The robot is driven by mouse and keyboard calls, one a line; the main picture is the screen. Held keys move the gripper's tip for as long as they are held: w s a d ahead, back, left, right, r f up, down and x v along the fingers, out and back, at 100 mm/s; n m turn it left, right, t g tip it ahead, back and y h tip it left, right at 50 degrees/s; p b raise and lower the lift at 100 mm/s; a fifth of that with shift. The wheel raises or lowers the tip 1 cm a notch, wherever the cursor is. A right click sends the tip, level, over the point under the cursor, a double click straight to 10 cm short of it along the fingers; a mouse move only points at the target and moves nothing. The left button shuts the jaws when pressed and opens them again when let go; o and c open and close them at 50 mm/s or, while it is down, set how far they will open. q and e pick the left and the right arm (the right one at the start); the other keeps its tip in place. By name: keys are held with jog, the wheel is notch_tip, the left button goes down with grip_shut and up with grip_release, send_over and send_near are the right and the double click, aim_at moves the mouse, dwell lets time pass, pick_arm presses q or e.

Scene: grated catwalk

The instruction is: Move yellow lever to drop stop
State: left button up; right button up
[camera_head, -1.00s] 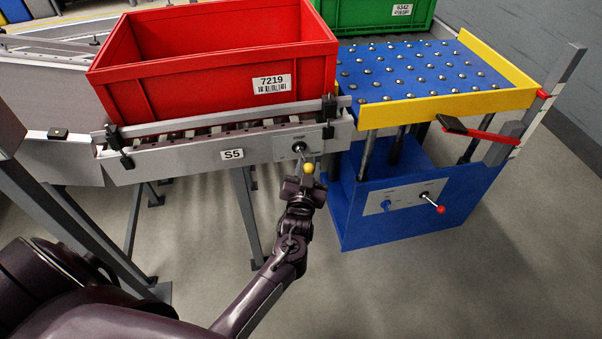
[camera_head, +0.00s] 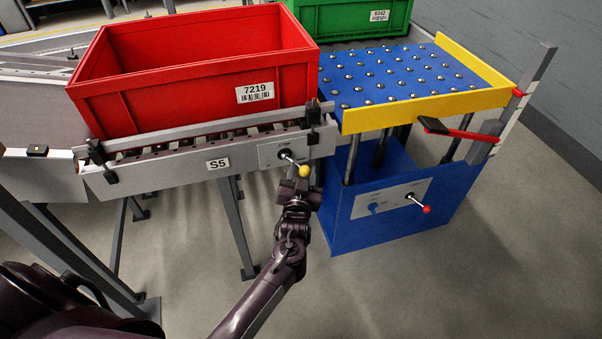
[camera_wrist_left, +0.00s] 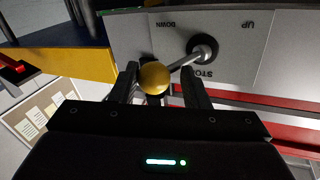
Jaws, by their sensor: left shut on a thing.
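The yellow lever is a metal rod with a yellow ball knob (camera_head: 303,172), on a grey panel (camera_head: 270,156) at the right end of the S5 conveyor's side rail. It leans right and down from its pivot. In the left wrist view the knob (camera_wrist_left: 154,77) sits between the fingers, and the rod leans toward the DOWN mark, away from UP; STOP is printed by the pivot. My left gripper (camera_head: 301,182) is shut on the knob. I cannot tell the stop's height; the conveyor's right end is partly hidden by the rail and red crate. My right gripper is not in view.
A red crate (camera_head: 170,95) labelled 7219 stands on the S5 rollers. To its right is a blue ball-top lift table (camera_head: 362,85) with a yellow rim and red-knobbed lever (camera_head: 426,209). A green crate (camera_head: 345,20) is behind. The floor in front is clear.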

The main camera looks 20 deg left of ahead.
pick_arm(q)
jog(key=shift+w+d+r, duration=0.2)
jog(key=shift+w+r, duration=0.1)
jog(key=shift+r, duration=0.25)
jog(key=o, duration=0.7)
jog(key=shift+w+f, duration=0.1)
jog(key=shift+w, duration=0.05)
jog(key=shift+s+d+f, duration=0.1)
jog(key=shift+s+f, duration=0.1)
jog(key=shift+s, duration=0.1)
jog(key=v, duration=0.7)
jog(key=shift+s+f, duration=0.1)
jog(key=shift+s, duration=0.15)
